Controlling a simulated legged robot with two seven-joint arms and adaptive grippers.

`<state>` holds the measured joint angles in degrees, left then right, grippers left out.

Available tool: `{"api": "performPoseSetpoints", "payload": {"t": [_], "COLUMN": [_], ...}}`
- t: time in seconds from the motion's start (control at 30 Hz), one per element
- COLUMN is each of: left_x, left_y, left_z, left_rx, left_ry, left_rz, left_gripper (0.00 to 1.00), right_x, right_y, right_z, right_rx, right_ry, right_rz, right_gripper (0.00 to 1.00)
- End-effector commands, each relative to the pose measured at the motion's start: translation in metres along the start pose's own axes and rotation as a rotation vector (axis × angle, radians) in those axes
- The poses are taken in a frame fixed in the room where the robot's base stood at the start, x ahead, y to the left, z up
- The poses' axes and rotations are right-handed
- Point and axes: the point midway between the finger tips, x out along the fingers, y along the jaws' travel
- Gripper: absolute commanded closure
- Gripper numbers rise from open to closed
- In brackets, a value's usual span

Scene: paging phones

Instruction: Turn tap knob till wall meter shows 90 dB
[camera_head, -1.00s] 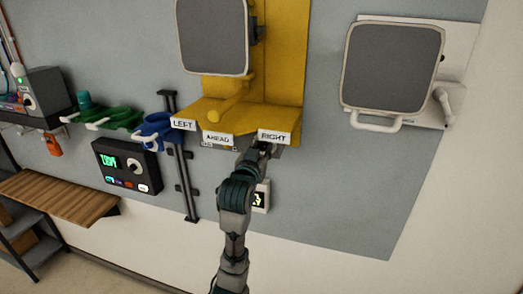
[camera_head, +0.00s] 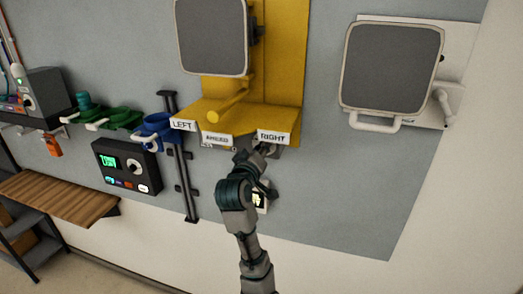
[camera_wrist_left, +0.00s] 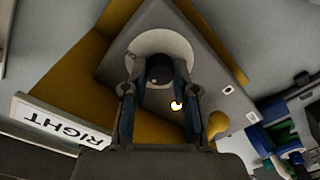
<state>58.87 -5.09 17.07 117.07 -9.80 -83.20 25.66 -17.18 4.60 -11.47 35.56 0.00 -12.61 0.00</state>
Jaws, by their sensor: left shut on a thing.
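My left gripper (camera_head: 262,152) is just under the yellow shelf by the RIGHT label. In the left wrist view its two fingers (camera_wrist_left: 158,90) are closed on a dark round knob (camera_wrist_left: 160,74) in front of a pale round disc. The knob is hidden behind my gripper in the head view. A small white wall box with a lit display (camera_head: 260,200) sits below, partly covered by my arm; its reading is too small to tell. A black wall box with a green display (camera_head: 108,161) hangs further left; its digits are blurred. My right gripper is not in view.
The yellow shelf (camera_head: 240,122) carries LEFT, AHEAD and RIGHT labels close above my gripper. A grey panel (camera_head: 212,35) stands above it, another (camera_head: 390,68) hangs at right. A black vertical rail (camera_head: 182,175) is left of my arm. The wall at lower right is clear.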

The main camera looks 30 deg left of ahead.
Motion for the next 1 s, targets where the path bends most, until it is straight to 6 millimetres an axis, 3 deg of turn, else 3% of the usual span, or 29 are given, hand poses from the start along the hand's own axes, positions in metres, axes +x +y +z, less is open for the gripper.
{"api": "performPoseSetpoints", "payload": {"t": [0.67, 0.7, 0.77, 1.0], "left_x": [-0.0014, -0.0014, -0.0013, -0.0009], "left_y": [0.0022, 0.0022, 0.0021, 0.0008], "left_z": [-0.0041, -0.0041, -0.0038, -0.0019], "left_rx": [-0.060, -0.060, -0.059, -0.059], "left_ry": [0.009, 0.009, 0.008, 0.003], "left_rz": [0.007, 0.007, 0.007, 0.004], "left_gripper": [1.00, 0.65, 0.50, 0.47], "right_x": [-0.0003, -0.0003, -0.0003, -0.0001], "right_y": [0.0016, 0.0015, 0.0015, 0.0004], "right_z": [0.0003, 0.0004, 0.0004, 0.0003], "right_rx": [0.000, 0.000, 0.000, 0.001], "right_ry": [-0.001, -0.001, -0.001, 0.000], "right_rz": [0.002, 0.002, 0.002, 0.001], "right_gripper": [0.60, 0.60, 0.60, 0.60]}}
